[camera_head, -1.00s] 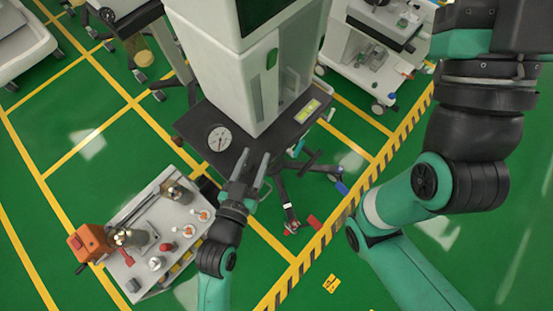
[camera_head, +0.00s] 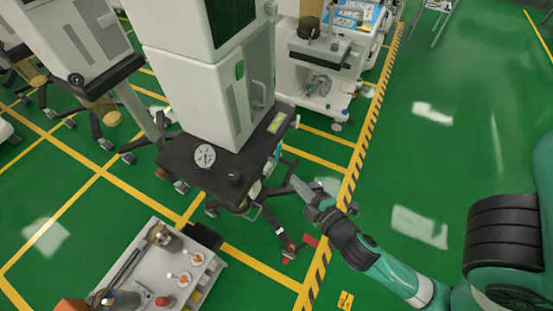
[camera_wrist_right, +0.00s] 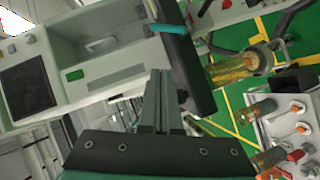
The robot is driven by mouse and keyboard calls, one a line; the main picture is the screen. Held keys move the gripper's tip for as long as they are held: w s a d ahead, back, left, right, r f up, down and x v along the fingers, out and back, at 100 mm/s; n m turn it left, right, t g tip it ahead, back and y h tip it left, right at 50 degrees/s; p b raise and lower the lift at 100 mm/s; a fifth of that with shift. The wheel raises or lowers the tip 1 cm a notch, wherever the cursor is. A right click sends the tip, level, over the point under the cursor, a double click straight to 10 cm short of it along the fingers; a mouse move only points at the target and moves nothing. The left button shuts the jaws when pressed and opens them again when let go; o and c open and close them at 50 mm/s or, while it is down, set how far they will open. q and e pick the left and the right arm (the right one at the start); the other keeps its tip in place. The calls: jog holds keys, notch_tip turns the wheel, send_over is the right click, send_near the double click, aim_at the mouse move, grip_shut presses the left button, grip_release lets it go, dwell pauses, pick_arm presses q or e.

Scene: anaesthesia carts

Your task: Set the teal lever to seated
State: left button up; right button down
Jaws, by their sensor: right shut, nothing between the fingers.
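A teal bar (camera_wrist_right: 168,28), which looks like the lever, sits across the edge of a dark shelf in the right wrist view. In the head view a small teal-blue part (camera_head: 277,153) shows at the right side of the cart (camera_head: 200,95); I cannot tell its setting. My right gripper (camera_head: 314,185) is to the right of the cart's dark shelf, apart from it. Its fingers (camera_wrist_right: 160,90) are shut and empty in the wrist view, below the teal bar in the picture. My left gripper is not in view.
A round gauge (camera_head: 204,156) and a dark knob (camera_head: 235,179) are on the cart's shelf. A tray table (camera_head: 165,275) with bottles stands at lower left. Another cart (camera_head: 318,75) stands behind. Green floor is open on the right.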

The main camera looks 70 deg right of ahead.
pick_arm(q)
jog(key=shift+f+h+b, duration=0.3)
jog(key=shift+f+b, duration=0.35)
pick_arm(e)
jog(key=s+d+x, duration=0.1)
jog(key=d+x, duration=0.1)
jog(key=x, duration=1)
jog(key=shift+d+f, duration=0.2)
jog(key=shift+f, duration=0.3)
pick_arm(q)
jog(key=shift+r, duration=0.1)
